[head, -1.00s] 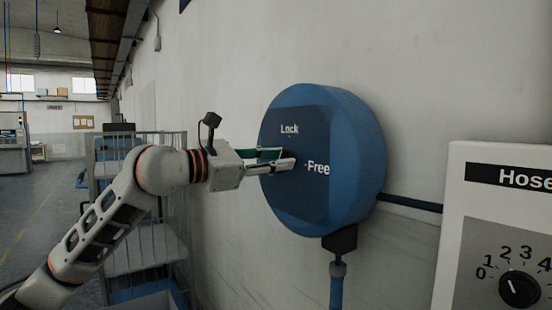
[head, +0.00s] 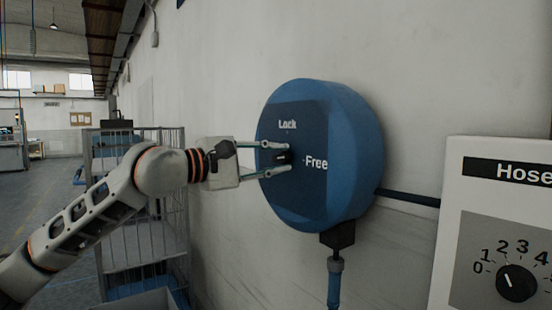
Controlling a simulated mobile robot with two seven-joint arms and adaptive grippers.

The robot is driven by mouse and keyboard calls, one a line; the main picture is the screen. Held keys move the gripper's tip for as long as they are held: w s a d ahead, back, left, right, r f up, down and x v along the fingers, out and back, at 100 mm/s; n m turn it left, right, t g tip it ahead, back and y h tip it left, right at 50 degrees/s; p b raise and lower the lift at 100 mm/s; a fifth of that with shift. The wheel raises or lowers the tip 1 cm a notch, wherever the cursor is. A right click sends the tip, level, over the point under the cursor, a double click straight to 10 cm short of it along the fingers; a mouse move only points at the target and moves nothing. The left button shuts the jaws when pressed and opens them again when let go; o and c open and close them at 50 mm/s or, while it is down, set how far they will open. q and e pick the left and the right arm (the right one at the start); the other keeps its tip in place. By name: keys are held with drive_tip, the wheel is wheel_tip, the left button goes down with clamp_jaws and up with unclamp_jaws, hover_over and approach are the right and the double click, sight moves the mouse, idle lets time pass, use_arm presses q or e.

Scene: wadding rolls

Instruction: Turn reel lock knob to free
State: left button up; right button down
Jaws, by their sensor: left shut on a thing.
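The blue hose reel (head: 350,150) is a round drum on the wall with a dark blue front plate (head: 300,195) marked "Lock" at the top and "Free" at the right. The small dark reel lock knob (head: 282,157) is at the plate's centre, partly hidden by the fingers. My left gripper (head: 275,158) comes from the left and is shut on the knob, one finger above it and one below. The knob's pointing direction is hard to make out. My right gripper is not in view.
A white panel marked "Hose" with a black numbered dial (head: 516,283) stands at the lower right. A blue hose (head: 335,287) hangs below the reel. A wire cage trolley (head: 165,235) stands behind my left arm.

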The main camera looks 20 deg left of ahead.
use_arm(q)
drive_tip(key=shift+f+m, duration=0.1)
drive_tip(key=shift+m, duration=1.1)
drive_tip(key=o, duration=0.8)
drive_tip(key=shift+s, duration=0.1)
drive_tip(key=v, duration=1.2)
